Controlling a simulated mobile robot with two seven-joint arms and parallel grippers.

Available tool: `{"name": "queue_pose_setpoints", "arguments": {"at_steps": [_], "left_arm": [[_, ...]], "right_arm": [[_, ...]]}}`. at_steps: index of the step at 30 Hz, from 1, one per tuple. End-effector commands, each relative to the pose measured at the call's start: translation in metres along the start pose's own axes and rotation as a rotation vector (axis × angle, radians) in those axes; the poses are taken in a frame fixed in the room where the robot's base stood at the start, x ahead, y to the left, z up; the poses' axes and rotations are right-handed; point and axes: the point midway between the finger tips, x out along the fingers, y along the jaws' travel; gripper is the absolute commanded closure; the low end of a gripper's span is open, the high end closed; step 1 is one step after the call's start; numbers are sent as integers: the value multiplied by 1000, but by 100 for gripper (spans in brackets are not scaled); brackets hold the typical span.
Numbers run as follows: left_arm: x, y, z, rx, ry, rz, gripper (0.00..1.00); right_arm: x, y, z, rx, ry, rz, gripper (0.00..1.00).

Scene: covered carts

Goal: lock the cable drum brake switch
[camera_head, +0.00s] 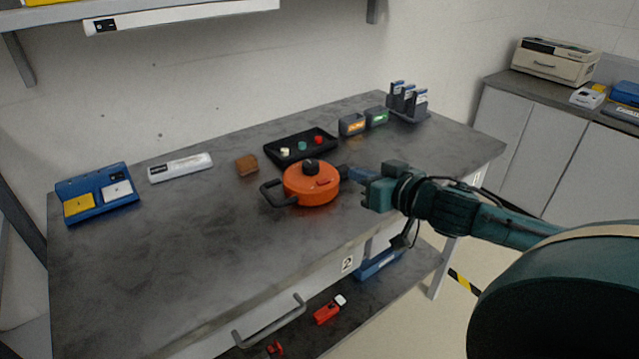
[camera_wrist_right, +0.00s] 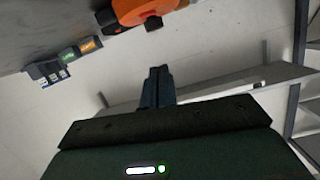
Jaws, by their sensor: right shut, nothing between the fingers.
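The orange cable drum (camera_head: 305,192) sits on the grey table, with a black knob on top and a dark handle at its left. A small red piece (camera_head: 323,182) shows on its top; I cannot tell whether it is the brake switch or how it is set. My right gripper (camera_head: 352,174) is shut and empty at the drum's right side, close to a dark block there; I cannot tell whether they touch. In the right wrist view the closed fingers (camera_wrist_right: 158,72) point toward the drum (camera_wrist_right: 140,8), which is cut off by the top edge. My left gripper is out of view.
Behind the drum is a black tray (camera_head: 290,157) with several coloured buttons. Small boxes (camera_head: 353,124) and a rack (camera_head: 408,103) stand at back right. The table's front left is clear.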

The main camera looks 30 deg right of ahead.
Motion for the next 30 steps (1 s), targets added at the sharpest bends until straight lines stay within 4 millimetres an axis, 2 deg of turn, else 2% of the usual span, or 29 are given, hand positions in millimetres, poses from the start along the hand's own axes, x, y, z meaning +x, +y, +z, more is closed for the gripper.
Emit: {"name": "queue_pose_setpoints", "arguments": {"at_steps": [14,23,30], "left_arm": [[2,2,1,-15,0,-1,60],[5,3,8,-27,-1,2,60],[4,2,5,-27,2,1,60]], "right_arm": [[3,0,-1,0,3,-1,100],[27,1,-2,-3,5,1,100],[48,0,-3,1,6,1,100]]}}
